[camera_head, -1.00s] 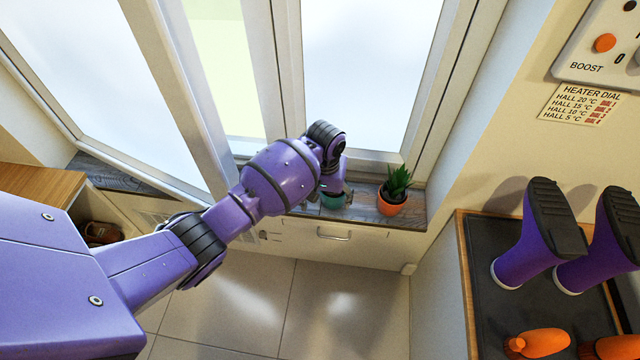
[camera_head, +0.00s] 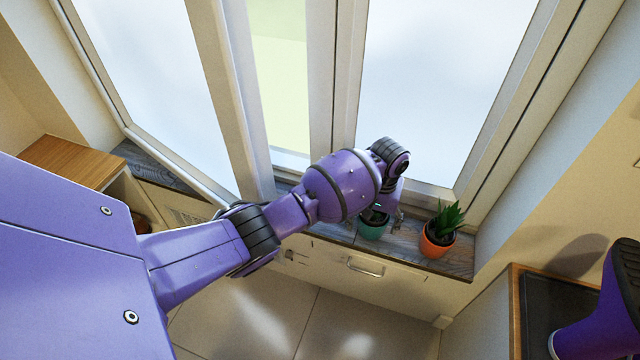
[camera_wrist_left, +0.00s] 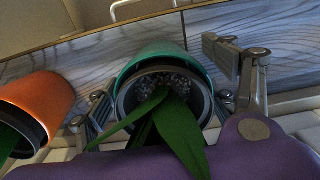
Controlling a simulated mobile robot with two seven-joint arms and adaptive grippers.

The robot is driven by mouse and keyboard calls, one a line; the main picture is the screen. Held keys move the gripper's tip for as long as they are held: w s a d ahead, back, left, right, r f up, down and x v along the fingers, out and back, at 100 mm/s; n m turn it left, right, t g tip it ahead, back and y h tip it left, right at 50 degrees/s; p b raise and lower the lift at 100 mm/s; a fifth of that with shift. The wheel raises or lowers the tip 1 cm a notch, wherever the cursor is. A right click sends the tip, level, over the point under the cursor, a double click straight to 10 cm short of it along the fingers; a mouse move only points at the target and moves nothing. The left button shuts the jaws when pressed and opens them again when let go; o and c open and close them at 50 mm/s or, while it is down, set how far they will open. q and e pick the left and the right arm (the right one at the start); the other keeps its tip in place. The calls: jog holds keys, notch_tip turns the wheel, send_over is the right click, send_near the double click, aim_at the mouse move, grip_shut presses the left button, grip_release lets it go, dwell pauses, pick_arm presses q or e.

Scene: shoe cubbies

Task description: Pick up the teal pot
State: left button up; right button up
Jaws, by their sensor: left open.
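The teal pot (camera_head: 372,226) stands on the wooden window sill, partly covered by my left wrist in the head view. In the left wrist view the teal pot (camera_wrist_left: 160,53) holds a plant (camera_wrist_left: 180,130) with green leaves and dark gravel. My left gripper (camera_wrist_left: 170,95) is open, with one finger on each side of the pot. It also shows in the head view (camera_head: 380,212), over the sill at the pot. Whether the fingers touch the pot I cannot tell. My right gripper is in neither current view.
An orange pot (camera_head: 437,242) with a spiky plant stands close to the right of the teal pot. The window (camera_head: 430,90) is behind the sill (camera_head: 340,231). A drawer handle (camera_head: 365,267) is below.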

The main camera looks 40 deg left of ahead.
pick_arm(q)
jog(key=shift+r, duration=0.2)
jog(key=shift+w, duration=0.1)
jog(key=c, duration=1.3)
jog(key=shift+c, duration=0.2)
